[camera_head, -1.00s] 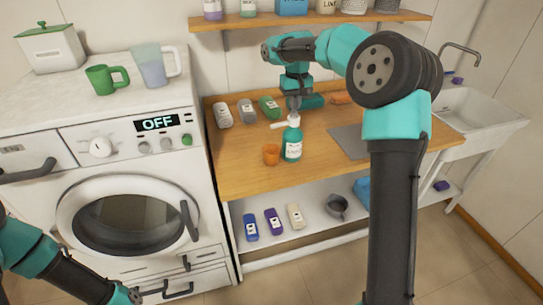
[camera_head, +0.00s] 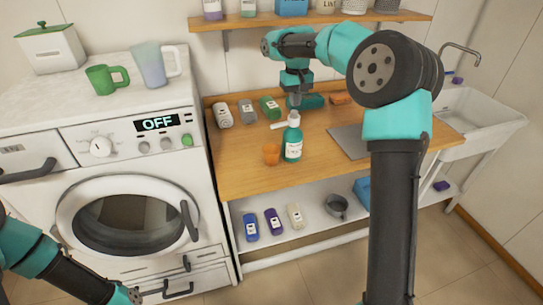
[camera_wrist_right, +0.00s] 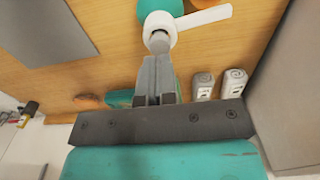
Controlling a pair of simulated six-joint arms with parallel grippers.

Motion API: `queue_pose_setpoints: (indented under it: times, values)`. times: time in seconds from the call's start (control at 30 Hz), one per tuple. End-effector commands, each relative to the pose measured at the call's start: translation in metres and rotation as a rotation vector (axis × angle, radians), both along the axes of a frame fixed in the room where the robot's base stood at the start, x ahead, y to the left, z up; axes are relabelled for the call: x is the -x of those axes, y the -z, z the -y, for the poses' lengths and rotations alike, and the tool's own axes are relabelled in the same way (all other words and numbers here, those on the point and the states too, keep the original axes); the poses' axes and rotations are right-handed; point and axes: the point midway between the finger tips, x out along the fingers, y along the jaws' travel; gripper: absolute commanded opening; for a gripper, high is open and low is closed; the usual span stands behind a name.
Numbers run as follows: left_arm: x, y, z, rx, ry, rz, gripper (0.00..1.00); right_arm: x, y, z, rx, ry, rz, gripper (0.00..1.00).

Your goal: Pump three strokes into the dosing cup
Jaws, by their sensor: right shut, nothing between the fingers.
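The teal pump bottle (camera_head: 292,146) stands upright on the wooden worktop. Its white pump head (camera_wrist_right: 205,17) has a spout pointing left in the head view, towards the side of the orange dosing cup (camera_head: 271,155). The cup stands just left of the bottle; its contents cannot be made out. My right gripper (camera_head: 294,107) is shut and empty, pointing down over the pump head. In the right wrist view its closed fingertips (camera_wrist_right: 157,58) lie at the top of the pump head; whether they touch it is unclear.
Several small bottles (camera_head: 248,111) stand behind on the worktop, left of my right arm. A grey mat (camera_head: 349,141) lies to the right, before the sink (camera_head: 475,117). The washing machine (camera_head: 100,170) stands left. The front left worktop is clear.

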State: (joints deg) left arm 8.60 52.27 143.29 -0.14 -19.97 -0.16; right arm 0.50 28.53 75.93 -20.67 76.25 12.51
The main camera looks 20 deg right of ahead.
Motion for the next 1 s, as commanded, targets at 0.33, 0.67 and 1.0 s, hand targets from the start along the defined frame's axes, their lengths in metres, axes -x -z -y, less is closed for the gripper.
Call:
queue_pose_setpoints:
  times: [0.33, 0.67, 1.0]
  values:
    - [0.000, 0.000, 0.000, 0.000, 0.000, 0.000, 1.00, 0.000, 0.009, 0.000, 0.000, 0.000, -0.001, 0.00]
    - [0.000, 0.000, 0.000, 0.000, 0.000, 0.000, 1.00, 0.000, 0.018, 0.000, 0.000, 0.000, 0.000, 0.00]
    - [0.000, 0.000, 0.000, 0.000, 0.000, 0.000, 1.00, 0.000, 0.027, 0.000, 0.001, 0.000, -0.001, 0.00]
